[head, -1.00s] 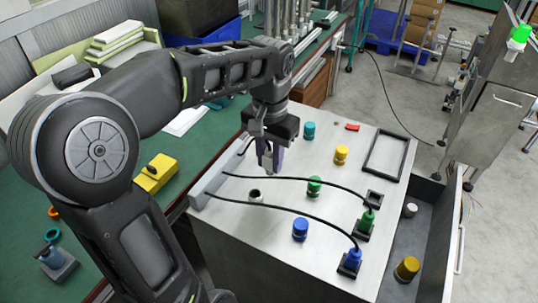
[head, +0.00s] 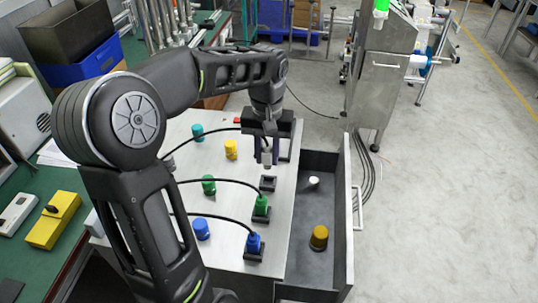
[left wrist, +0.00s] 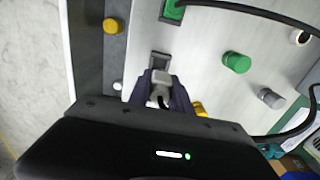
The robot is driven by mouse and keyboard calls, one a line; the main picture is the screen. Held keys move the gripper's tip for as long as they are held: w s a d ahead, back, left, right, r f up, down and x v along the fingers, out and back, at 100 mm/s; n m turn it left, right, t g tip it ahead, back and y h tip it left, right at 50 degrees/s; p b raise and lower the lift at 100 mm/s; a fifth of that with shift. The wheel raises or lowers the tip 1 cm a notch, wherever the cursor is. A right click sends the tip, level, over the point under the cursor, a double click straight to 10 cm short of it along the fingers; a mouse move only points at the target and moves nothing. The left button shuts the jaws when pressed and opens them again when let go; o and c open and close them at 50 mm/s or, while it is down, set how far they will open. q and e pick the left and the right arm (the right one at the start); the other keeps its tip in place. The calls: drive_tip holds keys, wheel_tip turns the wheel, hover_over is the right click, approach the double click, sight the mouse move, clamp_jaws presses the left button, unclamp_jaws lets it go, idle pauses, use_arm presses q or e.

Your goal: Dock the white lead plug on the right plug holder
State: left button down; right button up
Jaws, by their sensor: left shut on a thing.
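My left gripper (head: 266,157) is shut on the white lead plug (left wrist: 160,80), which looks pale grey between the fingers in the left wrist view. The plug hangs above the panel just beyond an empty black square plug holder (head: 267,183). That holder also shows just ahead of the plug in the left wrist view (left wrist: 159,62). The plug appears apart from the holder, though its lower end is partly hidden. A green plug (head: 261,206) and a blue plug (head: 254,243) sit in two nearer holders. My right gripper is not in view.
Black cables arch across the grey panel (head: 225,262). Teal, yellow, green and blue knobs stand left of the holders. An open dark drawer (head: 320,274) to the right holds a small white cylinder (head: 314,182) and an olive-yellow one (head: 319,237).

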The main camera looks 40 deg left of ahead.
sight(267, 150)
use_arm(q)
drive_tip(key=shift+d+f, duration=0.1)
drive_tip(key=shift+f+b, duration=2.3)
drive_tip(key=shift+f, duration=0.5)
drive_tip(key=shift+f+b, duration=0.35)
drive_tip(key=shift+f, duration=0.25)
drive_tip(key=c, duration=1.5)
unclamp_jaws()
drive_tip(key=shift+o, duration=0.2)
drive_tip(key=shift+r, duration=0.1)
wheel_tip(267, 150, up, 11)
drive_tip(key=p, duration=0.8)
drive_tip(key=shift+p, duration=0.3)
